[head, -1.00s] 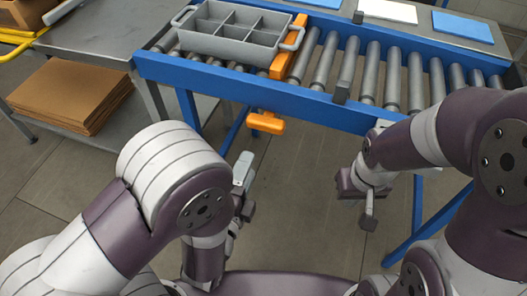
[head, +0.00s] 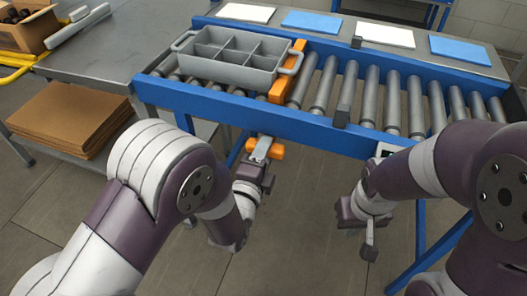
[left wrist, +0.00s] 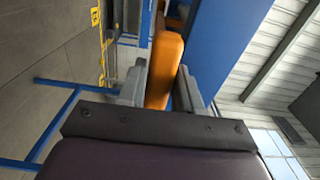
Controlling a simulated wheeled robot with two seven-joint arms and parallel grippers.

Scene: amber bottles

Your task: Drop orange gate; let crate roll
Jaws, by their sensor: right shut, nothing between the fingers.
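The grey crate (head: 232,70), with several compartments, sits on the roller conveyor at the left. The orange gate (head: 282,88) stands upright across the rollers, close against the crate's right side. Its orange handle (head: 278,153) sticks out below the blue front rail. My left gripper (head: 262,150) is at this handle. In the left wrist view the handle (left wrist: 164,62) lies between the two grey fingers, which look apart, with a gap visible on the right side. My right gripper (head: 366,222) is shut and empty, hanging in front of the conveyor at the right.
Bare rollers (head: 372,97) run right of the gate, with a small grey block (head: 341,116) on the front rail. White and blue panels (head: 385,34) lie behind. A grey table (head: 110,62) stands at the left, with flat cardboard (head: 70,118) below.

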